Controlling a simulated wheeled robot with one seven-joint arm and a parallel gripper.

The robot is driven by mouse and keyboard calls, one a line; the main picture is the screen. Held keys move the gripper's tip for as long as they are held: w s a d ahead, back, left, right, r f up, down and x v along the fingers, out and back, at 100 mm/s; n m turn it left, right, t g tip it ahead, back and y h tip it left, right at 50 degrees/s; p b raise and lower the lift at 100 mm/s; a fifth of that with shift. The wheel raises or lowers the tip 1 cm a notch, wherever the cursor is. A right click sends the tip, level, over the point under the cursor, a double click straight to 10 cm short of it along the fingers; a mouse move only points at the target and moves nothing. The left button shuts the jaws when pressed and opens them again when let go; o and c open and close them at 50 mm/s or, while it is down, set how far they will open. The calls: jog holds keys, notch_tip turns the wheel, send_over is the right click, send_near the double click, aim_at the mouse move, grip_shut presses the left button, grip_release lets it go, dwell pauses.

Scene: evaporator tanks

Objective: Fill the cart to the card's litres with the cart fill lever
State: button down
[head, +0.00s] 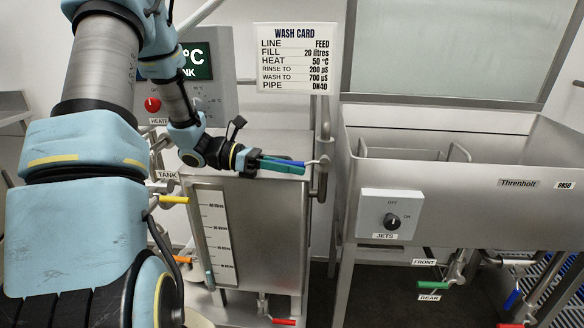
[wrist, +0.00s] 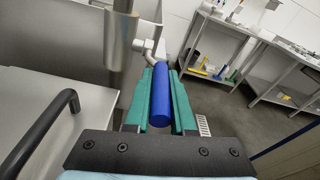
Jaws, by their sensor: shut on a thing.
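My gripper (head: 297,164) is shut on a blue lever handle (head: 280,160) beside the upright pipe at the cart's right rear corner. In the wrist view the blue handle (wrist: 160,95) lies lengthwise between the green fingers (wrist: 160,100). A white lever joint shows beyond the fingertips. The steel cart (head: 262,235) stands below, with a litre scale (head: 215,230) on its front; its numbers are too small to read surely. A narrow sight tube beside the scale looks bluish near its bottom. The wash card (head: 299,58) reads FEED, fill 20 litres, heat 50 °C, pipe DN40.
A yellow lever (head: 174,199) sits at the TANK label, left of the cart. A red lever (head: 284,321) is below the cart. A Threnholt sink (head: 480,170) with a JETS knob (head: 392,221) stands right. Green (head: 429,284) and blue (head: 511,299) levers hang beneath.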

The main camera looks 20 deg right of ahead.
jog(key=shift+d+r, duration=0.2)
jog(key=shift+r, duration=0.1)
jog(key=c, duration=1.1)
grip_release()
jog(key=o, duration=0.3)
jog(key=shift+f, duration=0.15)
jog(key=shift+o, duration=0.2)
jog(key=shift+a, duration=0.1)
jog(key=v, duration=1)
jog(key=shift+w+a+b, duration=0.2)
jog(key=shift+a+b, duration=0.15)
jog(key=shift+b, duration=0.1)
jog(key=shift+c, duration=0.2)
